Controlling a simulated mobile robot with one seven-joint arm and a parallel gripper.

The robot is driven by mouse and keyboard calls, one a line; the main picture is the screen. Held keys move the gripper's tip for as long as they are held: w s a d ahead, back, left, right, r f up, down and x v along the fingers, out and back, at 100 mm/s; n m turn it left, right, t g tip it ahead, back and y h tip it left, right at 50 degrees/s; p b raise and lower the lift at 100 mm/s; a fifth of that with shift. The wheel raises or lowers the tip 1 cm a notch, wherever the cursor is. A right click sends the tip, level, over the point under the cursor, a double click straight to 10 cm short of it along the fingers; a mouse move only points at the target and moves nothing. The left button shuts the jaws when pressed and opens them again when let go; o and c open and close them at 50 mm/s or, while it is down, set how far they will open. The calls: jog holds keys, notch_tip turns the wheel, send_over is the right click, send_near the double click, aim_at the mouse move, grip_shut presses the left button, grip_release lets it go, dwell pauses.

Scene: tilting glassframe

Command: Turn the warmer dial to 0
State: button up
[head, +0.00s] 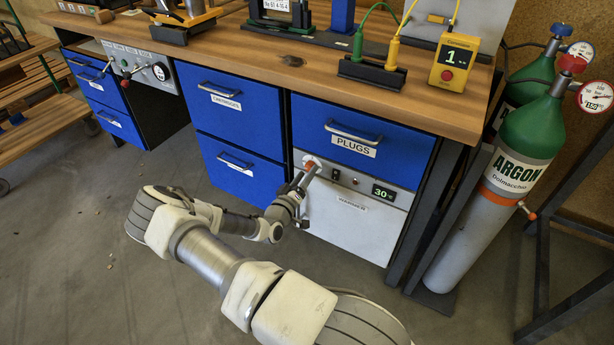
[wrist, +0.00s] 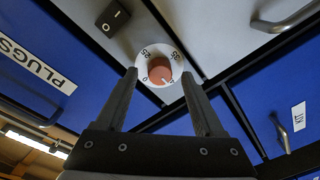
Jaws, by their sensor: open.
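The warmer dial has a red-orange knob (wrist: 160,71) on a round white scale (wrist: 147,54) with printed numbers, among them 0, 25 and 35. Its setting is too small to read surely. In the head view the knob (head: 312,166) sits at the upper left of the pale warmer front (head: 345,225), and the green display (head: 384,192) reads 30°. My gripper (head: 304,181) is at the dial. In the wrist view its two fingers (wrist: 160,75) are open, one on each side of the knob, with gaps visible between them and it.
A black rocker switch (wrist: 113,17) is close to the dial. The blue PLUGS drawer (head: 363,138) with its bar handle (head: 353,131) is just above the warmer. A table leg (head: 435,215) and the argon cylinder (head: 490,215) stand to the right.

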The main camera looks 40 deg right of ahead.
jog(key=shift+w+d, duration=0.3)
jog(key=shift+d, duration=0.3)
grip_shut()
